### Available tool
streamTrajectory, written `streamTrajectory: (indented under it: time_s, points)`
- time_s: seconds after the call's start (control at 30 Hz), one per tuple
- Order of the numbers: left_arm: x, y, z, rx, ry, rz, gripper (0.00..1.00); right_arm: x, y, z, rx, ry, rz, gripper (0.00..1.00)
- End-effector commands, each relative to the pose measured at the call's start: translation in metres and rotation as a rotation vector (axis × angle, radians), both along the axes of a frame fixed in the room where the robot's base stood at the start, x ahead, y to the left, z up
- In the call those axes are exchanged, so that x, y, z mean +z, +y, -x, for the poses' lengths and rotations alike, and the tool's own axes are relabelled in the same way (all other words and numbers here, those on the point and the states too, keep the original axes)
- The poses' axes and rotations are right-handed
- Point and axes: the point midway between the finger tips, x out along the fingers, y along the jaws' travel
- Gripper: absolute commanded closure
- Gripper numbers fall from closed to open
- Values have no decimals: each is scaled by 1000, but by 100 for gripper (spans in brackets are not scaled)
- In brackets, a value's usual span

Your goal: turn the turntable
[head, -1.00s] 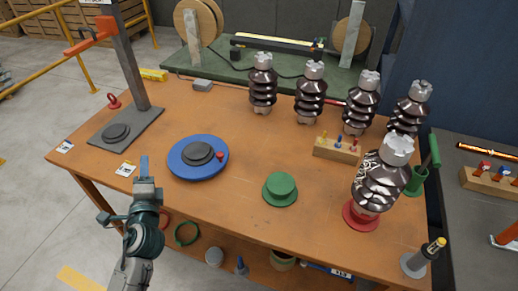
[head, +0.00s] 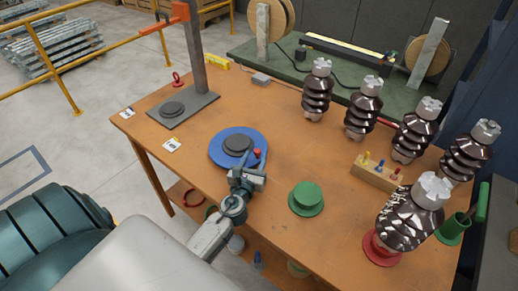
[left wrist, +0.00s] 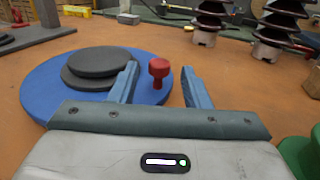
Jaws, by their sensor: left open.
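The turntable (head: 219,151) is a blue disc with a dark grey raised hub (head: 238,144) on the orange table. A red knob (head: 257,153) stands on its rim at the right side. My left gripper (head: 258,165) is at the front right edge of the disc. In the left wrist view, its two blue fingers (left wrist: 158,90) are open. The red knob (left wrist: 159,72) shows between them, just beyond or at the fingertips; contact cannot be told. The blue disc (left wrist: 45,88) lies to the left. My right gripper is not in view.
A green flanged piece (head: 306,198) stands right of the turntable. A grey press stand (head: 183,108) is behind left. Several dark ribbed insulators (head: 363,108), a wooden block with pegs (head: 376,177) and a red base (head: 380,250) occupy the right. The table's middle behind the turntable is clear.

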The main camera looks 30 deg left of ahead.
Motion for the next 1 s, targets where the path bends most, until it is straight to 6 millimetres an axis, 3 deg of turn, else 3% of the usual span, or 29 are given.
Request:
streamTrajectory:
  time_s: [0.23,0.6,0.83,1.0]
  points:
    - [1,10,-31,0,-1,1,57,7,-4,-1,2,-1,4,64]
    - [0,12,-37,0,0,1,57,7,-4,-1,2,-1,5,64]
    - [0,12,-37,0,0,1,100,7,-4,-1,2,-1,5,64]
    - [0,12,-36,-1,0,1,100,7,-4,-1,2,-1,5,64]
